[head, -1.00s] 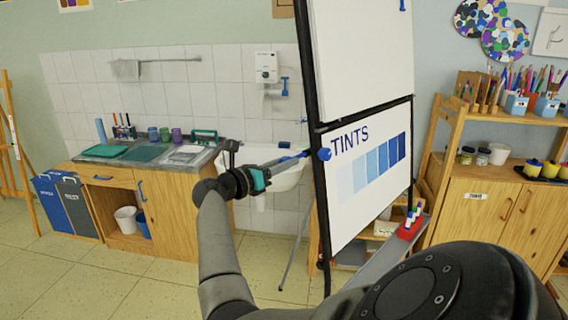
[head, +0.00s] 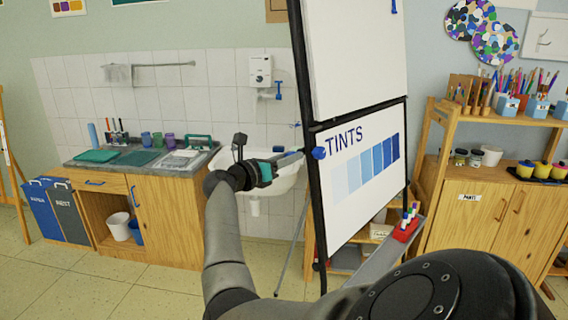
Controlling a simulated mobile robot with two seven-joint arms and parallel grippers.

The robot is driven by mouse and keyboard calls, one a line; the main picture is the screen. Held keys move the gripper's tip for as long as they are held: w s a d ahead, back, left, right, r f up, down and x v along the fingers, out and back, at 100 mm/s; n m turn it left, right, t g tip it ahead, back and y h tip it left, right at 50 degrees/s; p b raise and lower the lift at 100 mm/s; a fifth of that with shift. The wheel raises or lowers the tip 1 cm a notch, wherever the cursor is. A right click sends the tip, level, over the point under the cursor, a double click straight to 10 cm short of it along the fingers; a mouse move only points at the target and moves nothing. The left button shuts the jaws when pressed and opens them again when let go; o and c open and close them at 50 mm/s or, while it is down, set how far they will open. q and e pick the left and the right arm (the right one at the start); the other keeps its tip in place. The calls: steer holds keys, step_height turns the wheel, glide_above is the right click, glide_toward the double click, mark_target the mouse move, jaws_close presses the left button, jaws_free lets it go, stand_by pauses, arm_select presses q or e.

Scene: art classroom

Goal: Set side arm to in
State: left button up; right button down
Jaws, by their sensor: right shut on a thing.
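The flipchart stand (head: 303,110) is black-framed and holds a white board with a "TINTS" chart (head: 365,165). A thin side arm (head: 290,159), partly blue, shows between the left edge of the frame and my gripper. My right gripper (head: 274,168), dark with teal parts, is shut on the side arm, a little left of the frame. The fingers hide the arm's outer end. My left gripper is not in view.
A sink counter (head: 165,205) and a white basin (head: 277,180) stand behind my gripper. A wooden shelf (head: 470,220) with art supplies is at the right. A tray with a red marker holder (head: 405,229) juts from the stand. The floor at left front is clear.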

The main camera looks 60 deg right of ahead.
steer(key=c, duration=0.6)
jaws_free()
steer(key=shift+s+d, duration=0.1)
steer(key=shift+d, duration=0.15)
steer(key=shift+c, duration=0.2)
steer(key=shift+a, duration=0.1)
steer(key=b+v, duration=0.2)
steer(key=v, duration=1.3)
steer(key=shift+a+b, duration=0.15)
steer(key=shift+b, duration=0.25)
